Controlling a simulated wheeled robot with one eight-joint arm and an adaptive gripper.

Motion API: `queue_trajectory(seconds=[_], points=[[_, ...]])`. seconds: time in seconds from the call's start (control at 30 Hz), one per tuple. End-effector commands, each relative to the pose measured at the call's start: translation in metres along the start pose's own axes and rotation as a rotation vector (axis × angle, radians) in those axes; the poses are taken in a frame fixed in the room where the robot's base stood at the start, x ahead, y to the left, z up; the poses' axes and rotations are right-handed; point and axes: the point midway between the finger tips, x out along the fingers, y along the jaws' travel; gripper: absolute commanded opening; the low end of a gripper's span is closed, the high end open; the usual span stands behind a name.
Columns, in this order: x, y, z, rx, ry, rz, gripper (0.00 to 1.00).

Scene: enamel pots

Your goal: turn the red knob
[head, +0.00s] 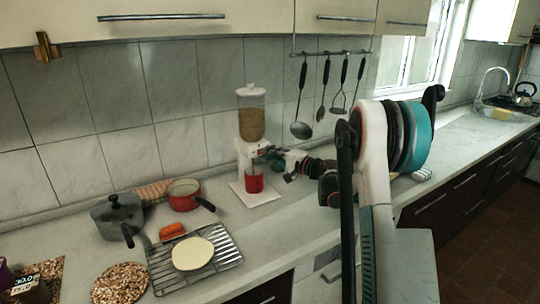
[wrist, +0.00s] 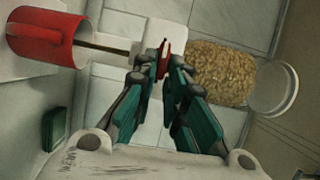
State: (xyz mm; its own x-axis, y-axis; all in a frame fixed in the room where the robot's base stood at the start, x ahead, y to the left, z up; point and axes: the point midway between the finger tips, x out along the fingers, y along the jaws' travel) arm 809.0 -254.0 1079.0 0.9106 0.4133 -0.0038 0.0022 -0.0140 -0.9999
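The red knob (wrist: 163,62) is on the front of a white dispenser (head: 246,158), whose clear hopper (head: 251,122) holds brown grain. In the wrist view the hopper (wrist: 220,72) lies to the right of the knob. My gripper (wrist: 160,72) has its teal fingertips closed in on both sides of the knob. In the head view my gripper (head: 262,154) reaches the dispenser from the right and hides the knob. A red cup (head: 254,183) stands on the dispenser's base below. A thin brown strip shows between the cup (wrist: 50,40) and the dispenser; I cannot tell if it is grain.
A red pan (head: 184,194), a grey pot (head: 117,216) and a wire rack (head: 215,266) with a round pale item stand to the left. Utensils (head: 301,128) hang from a rail behind my arm. The counter front of the dispenser (head: 290,230) is clear.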

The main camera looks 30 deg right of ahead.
Motion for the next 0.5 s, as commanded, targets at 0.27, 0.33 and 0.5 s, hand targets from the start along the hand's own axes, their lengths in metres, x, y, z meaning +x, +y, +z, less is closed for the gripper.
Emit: queue_trajectory(seconds=[0.27,0.33,0.5], points=[[0.0006,0.0003,0.0004,-0.001,-0.001,0.001,0.29],[0.0005,0.0004,0.0004,-0.001,-0.001,0.001,0.29],[-0.0046,0.0006,-0.0003,-0.001,0.001,0.002,0.29]])
